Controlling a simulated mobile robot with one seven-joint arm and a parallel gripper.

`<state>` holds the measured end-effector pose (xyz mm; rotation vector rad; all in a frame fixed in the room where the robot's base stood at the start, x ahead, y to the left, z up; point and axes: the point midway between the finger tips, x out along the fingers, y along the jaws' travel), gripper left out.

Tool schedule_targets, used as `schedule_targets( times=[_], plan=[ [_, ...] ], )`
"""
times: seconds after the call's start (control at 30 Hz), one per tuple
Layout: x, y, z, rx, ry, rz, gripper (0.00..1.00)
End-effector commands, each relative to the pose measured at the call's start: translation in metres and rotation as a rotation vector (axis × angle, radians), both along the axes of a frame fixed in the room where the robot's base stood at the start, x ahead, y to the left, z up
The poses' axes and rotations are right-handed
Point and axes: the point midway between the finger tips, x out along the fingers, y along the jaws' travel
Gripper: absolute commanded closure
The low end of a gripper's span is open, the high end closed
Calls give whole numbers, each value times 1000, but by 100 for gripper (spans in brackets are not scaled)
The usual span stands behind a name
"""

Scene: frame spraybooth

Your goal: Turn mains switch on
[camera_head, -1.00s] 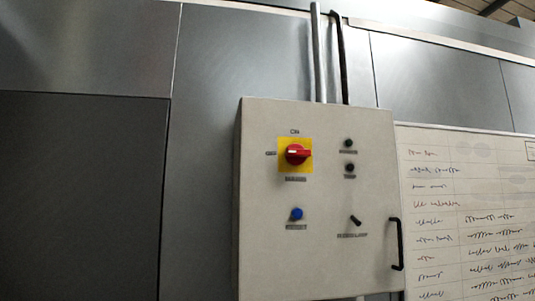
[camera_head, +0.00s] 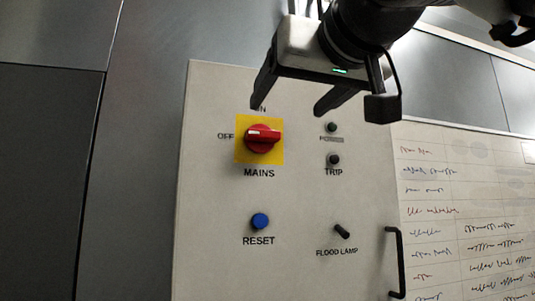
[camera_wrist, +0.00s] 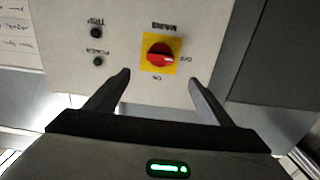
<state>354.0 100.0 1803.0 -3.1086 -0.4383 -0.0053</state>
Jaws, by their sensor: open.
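The mains switch (camera_head: 262,138) is a red rotary knob on a yellow square plate, labelled MAINS below, OFF at left and a partly hidden ON above. The white mark on its handle lies level and points left, toward OFF. In the wrist view the knob (camera_wrist: 160,55) appears upside down, ahead of and between my fingers. My gripper (camera_head: 289,107) is open and empty, above and to the right of the knob in the head view. It also shows in the wrist view (camera_wrist: 160,78). I see no contact with the knob.
The switch is on a pale control box (camera_head: 215,240). A blue RESET button (camera_head: 260,221), the POWER and TRIP lamps (camera_head: 333,159), a FLOOD LAMP toggle (camera_head: 342,231) and a black door handle (camera_head: 396,262) share its face. A written whiteboard (camera_head: 460,210) stands right.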

Motion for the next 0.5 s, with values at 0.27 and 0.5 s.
schedule_targets(
  times=[0.27,0.5],
  plan=[
    [60,19,1,-4,4,2,25],
    [108,33,2,-5,5,1,25]
  ],
)
